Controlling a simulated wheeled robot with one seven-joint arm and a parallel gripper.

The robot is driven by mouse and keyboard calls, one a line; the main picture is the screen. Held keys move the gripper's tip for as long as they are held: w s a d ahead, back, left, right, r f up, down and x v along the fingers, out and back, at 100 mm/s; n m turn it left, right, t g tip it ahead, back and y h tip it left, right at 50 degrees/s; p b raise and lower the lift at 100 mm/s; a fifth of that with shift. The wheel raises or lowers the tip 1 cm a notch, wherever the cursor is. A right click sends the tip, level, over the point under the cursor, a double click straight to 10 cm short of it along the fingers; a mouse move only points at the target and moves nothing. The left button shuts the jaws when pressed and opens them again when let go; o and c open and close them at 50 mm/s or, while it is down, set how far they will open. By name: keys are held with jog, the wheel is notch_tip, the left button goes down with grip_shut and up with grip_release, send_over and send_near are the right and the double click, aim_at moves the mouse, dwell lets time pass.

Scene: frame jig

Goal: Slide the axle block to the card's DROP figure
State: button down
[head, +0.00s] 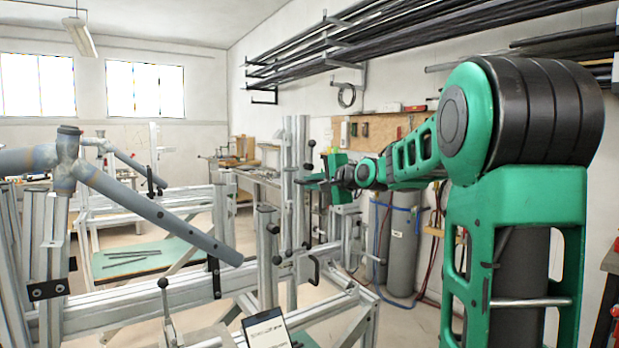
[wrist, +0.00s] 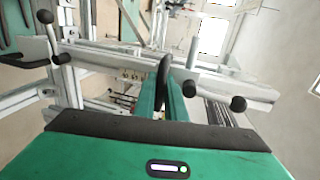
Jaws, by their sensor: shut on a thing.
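My gripper (head: 318,182) is at the upright aluminium post (head: 296,160) in the middle of the head view. In the wrist view my gripper (wrist: 165,95) is shut on a dark upright handle (wrist: 163,72), which appears to belong to the axle block. The block's body is small and mostly hidden behind the fingers, so its exact height on the post cannot be read. The card (head: 266,330) is a white sheet in a dark frame at the bottom of the head view; its figures are too small to read.
Black knobs (head: 310,143) stick out close to my gripper. A grey tube frame (head: 150,205) slants across the jig at left. A toggle clamp (head: 167,310) stands in front. Gas cylinders (head: 403,245) stand behind, near the arm.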

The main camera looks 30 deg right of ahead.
notch_tip(320, 180, down, 3)
jog(key=shift+f, duration=0.2)
jog(key=c, duration=2.2)
grip_release()
jog(key=shift+o, duration=0.5)
jog(key=shift+r, duration=0.1)
jog(key=shift+s+r, duration=0.1)
jog(key=shift+s, duration=0.15)
jog(key=v, duration=1)
